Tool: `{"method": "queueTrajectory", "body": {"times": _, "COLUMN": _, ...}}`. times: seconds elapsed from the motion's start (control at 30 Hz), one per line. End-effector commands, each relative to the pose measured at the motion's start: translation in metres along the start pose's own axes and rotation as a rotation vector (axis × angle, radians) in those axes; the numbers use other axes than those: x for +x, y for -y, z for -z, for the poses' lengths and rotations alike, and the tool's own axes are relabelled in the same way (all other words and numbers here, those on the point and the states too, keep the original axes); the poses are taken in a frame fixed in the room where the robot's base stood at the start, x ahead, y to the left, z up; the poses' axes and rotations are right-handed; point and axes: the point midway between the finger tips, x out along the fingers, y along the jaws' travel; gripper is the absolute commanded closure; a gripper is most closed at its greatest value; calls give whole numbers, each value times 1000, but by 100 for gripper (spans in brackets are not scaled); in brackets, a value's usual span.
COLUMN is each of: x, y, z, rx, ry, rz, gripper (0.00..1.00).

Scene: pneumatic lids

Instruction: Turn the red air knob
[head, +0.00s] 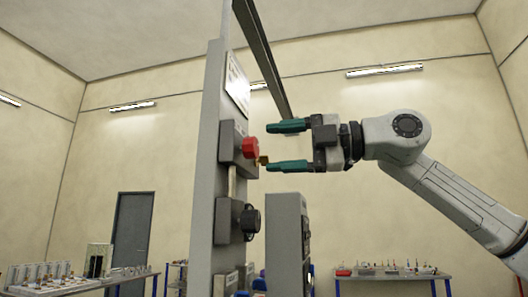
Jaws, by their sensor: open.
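The red air knob (251,147) sticks out to the right from a grey block (229,142) on a tall grey panel (207,130), seen nearly edge-on in the head view. My gripper (287,146) is open, with one teal finger above the other and both pointing left at the knob. The fingertips lie just right of the knob in the picture, one above and one below its height. The gap between them looks empty. Whether the lower fingertip touches the small brass piece (263,160) below the knob, I cannot tell.
A black knob (249,220) on a second block sits lower on the panel. A grey cabinet (287,240) stands right of the panel. A slanted dark beam (262,58) passes above my gripper. Tables with small parts stand at left (80,284) and right (392,274).

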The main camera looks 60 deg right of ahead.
Motion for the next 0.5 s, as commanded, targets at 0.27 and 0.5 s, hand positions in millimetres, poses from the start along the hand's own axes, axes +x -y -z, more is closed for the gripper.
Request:
{"method": "queueTrajectory", "body": {"times": 0.27, "x": -51, "y": 1, "z": -1, "rx": 2, "ry": 2, "rz": 0, "gripper": 32}}
{"method": "queueTrajectory", "body": {"times": 0.5, "x": -67, "y": 1, "z": -1, "rx": 1, "ry": 0, "rz": 1, "gripper": 32}}
